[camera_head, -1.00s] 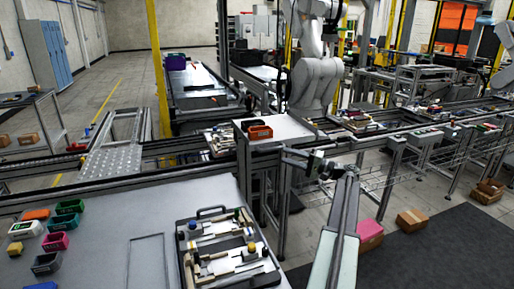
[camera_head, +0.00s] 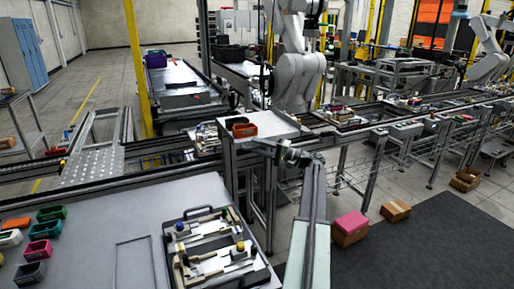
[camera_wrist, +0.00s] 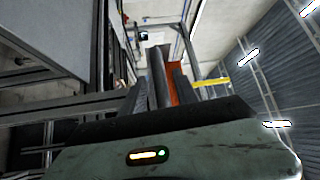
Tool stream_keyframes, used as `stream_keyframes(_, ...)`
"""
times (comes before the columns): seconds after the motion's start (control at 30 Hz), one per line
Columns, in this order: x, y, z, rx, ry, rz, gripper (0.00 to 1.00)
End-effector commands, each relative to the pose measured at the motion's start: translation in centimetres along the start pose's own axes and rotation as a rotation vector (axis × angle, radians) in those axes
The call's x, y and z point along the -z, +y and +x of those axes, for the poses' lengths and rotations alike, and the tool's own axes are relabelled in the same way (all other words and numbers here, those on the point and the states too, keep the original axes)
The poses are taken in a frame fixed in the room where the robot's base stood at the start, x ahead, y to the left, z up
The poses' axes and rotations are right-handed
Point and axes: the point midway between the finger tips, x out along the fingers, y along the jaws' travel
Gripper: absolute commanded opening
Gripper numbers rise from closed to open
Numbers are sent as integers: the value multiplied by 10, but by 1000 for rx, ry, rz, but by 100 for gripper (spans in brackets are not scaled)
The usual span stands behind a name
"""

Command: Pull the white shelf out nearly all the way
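The white shelf (camera_head: 282,123) is a flat pale panel on a metal frame near the middle of the head view. A red bin and a dark bin stand on it. My gripper (camera_head: 262,147) is at the shelf's near edge, just below and in front of it. I cannot tell whether it touches the shelf. Its fingers are too small and dark in the head view to show a gap. The wrist view shows my green-grey wrist housing, dark bars and an orange-red strip (camera_wrist: 173,88), but no clear grip on anything.
A grey table (camera_head: 95,225) with small coloured bins and a black tool tray (camera_head: 262,270) fills the lower left. A conveyor line runs right from the shelf. Boxes, one pink-topped (camera_head: 351,226), lie on the floor at right. The dark floor mat (camera_head: 430,245) has open room.

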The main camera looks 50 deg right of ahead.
Motion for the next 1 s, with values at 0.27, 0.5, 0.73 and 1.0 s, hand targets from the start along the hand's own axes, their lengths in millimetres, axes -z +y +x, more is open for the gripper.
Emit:
stream_keyframes(0.27, 0, 0, 0, 0, -1, 0, 0)
stream_keyframes(0.5, -1, 0, 1, 0, -2, 0, 0)
stream_keyframes(0.73, -1, 0, 2, 0, -2, 0, 0)
stream_keyframes(1.0, -1, 0, 2, 0, -3, 0, 0)
